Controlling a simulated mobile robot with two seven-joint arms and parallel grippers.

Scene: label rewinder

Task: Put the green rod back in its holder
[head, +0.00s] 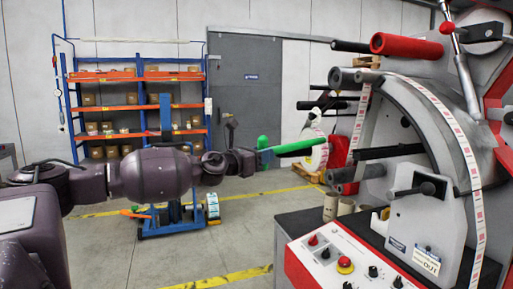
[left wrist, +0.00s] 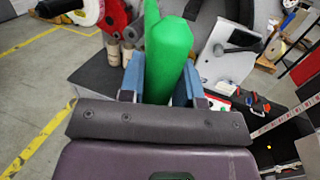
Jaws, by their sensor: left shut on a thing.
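The green rod (head: 298,148) is in my left gripper (head: 258,157), in the air left of the label rewinder (head: 425,120). In the head view the rod lies nearly level and points right, toward the machine. In the left wrist view the green rod (left wrist: 168,50) stands between the two blue fingers of my left gripper (left wrist: 162,82), which are shut on it. The rod's far end is apart from the machine's shafts. I cannot tell which part is the rod's holder. My right gripper is in neither view.
Cardboard cores (head: 338,206) stand on the dark table. A blue lift stand (head: 166,222) and an orange shelf (head: 135,108) are behind my arm.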

